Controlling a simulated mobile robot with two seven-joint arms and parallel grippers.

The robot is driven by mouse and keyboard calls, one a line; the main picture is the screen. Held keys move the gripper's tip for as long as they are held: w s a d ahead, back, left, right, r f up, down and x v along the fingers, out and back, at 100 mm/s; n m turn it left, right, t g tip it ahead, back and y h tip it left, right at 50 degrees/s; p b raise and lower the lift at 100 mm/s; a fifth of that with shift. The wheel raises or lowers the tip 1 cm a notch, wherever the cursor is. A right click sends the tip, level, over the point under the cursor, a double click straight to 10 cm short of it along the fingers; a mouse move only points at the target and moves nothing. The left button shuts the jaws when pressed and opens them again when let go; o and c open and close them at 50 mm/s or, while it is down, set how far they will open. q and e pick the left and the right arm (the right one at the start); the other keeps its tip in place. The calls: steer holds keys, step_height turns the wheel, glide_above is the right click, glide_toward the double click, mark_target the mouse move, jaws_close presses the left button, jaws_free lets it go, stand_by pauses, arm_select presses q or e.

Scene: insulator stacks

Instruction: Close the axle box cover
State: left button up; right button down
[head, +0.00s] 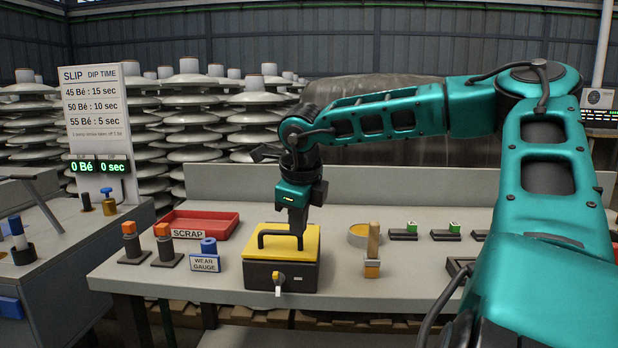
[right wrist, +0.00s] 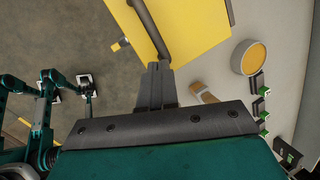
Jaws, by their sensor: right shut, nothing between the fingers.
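The axle box (head: 262,279) is a black box on the bench, in the middle of the head view. Its yellow cover (head: 273,234) lies about flat over the top and carries a dark bar handle (head: 263,236). Contact cannot be told.
A red scrap tray (head: 203,224), a wear gauge block (head: 208,257) and orange-topped posts (head: 165,245) stand left of the box. A wooden-handled tool (head: 373,250) and a round yellow dish (head: 366,233) stand to its right. A dip-time sign (head: 95,110) is at far left.

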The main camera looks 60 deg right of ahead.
arm_select(q)
steer(key=shift+d+f+b, duration=0.15)
steer(key=shift+f+b, duration=0.1)
steer(key=shift+b, duration=0.4)
arm_select(e)
steer(key=shift+s+a+f, duration=0.1)
steer(key=shift+a+f, duration=0.1)
steer(key=shift+f, duration=0.35)
steer(key=shift+s+a+f, duration=0.1)
steer(key=shift+a+f, duration=0.05)
steer(key=shift+f, duration=0.35)
arm_select(q)
steer(key=shift+d, duration=0.1)
steer(key=shift+r, duration=0.1)
arm_select(e)
step_height(320, 180, up, 5)
steer(key=p, duration=0.4)
arm_select(q)
steer(key=shift+s+a+r+b, duration=0.6)
steer(key=shift+s+a+b, duration=0.1)
steer(key=shift+a, duration=0.2)
arm_select(e)
steer(key=s+a, duration=0.6)
steer(key=a, duration=0.2)
steer(key=shift+s+a+f, duration=0.2)
steer(key=shift+a+f, duration=0.05)
steer(key=shift+a, duration=0.15)
